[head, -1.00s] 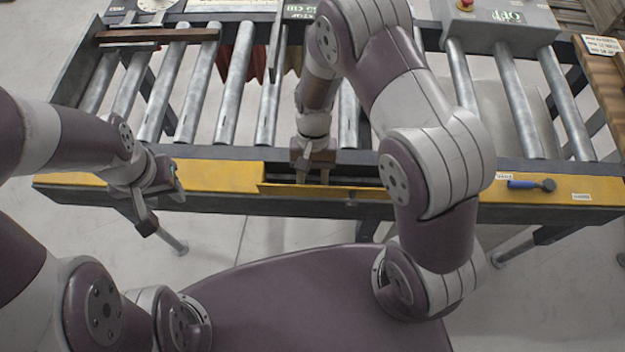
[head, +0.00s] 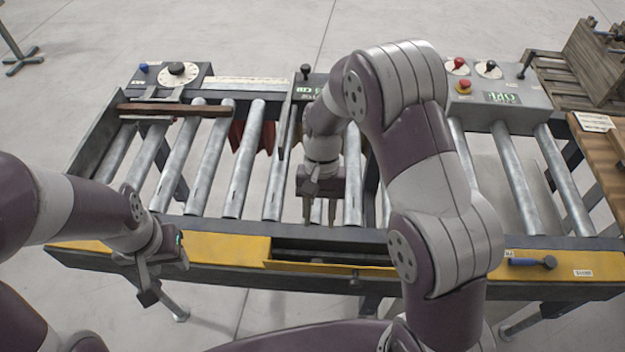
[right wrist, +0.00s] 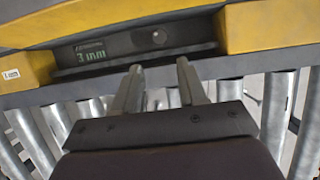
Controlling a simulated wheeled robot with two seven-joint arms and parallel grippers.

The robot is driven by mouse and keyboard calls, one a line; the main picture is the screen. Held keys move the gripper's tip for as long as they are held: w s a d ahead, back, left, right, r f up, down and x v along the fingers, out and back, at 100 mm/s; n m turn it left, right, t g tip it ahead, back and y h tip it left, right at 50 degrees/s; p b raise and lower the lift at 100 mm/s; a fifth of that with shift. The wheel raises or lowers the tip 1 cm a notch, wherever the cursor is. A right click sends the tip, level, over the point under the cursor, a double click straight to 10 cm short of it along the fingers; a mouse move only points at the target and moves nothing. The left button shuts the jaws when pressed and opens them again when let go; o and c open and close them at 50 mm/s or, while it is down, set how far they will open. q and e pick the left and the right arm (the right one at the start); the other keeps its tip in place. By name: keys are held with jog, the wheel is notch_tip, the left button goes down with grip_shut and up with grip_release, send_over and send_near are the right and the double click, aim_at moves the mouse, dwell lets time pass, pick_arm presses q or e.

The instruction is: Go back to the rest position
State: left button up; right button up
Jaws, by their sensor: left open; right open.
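My right gripper (head: 320,212) is open and empty over the rollers, just behind the yellow front rail. Its two fingers (right wrist: 160,88) also show in the right wrist view, apart with nothing between them, pointing toward an open recess in the rail. My left gripper (head: 165,278) hangs at the left end of the yellow rail, on its near side, with nothing seen in it. Its fingers are partly turned away from the head view.
The roller conveyor (head: 205,165) spans the middle. The yellow rail (head: 215,247) has an open drawer-like recess (right wrist: 140,45) marked "3 mm". A blue-handled tool (head: 530,263) lies on the rail at right. A control box (head: 500,100) stands at the back right. Floor in front is clear.

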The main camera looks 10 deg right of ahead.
jog(key=s+d+r+n+t+h+b, duration=0.1)
jog(key=s+d+r+n+t+b, duration=0.2)
jog(key=s+d, duration=0.4)
jog(key=s+t+b, duration=0.1)
jog(key=t, duration=0.1)
jog(key=shift+s+d+t, duration=0.15)
jog(key=shift+d+t, duration=0.15)
dwell(4.3)
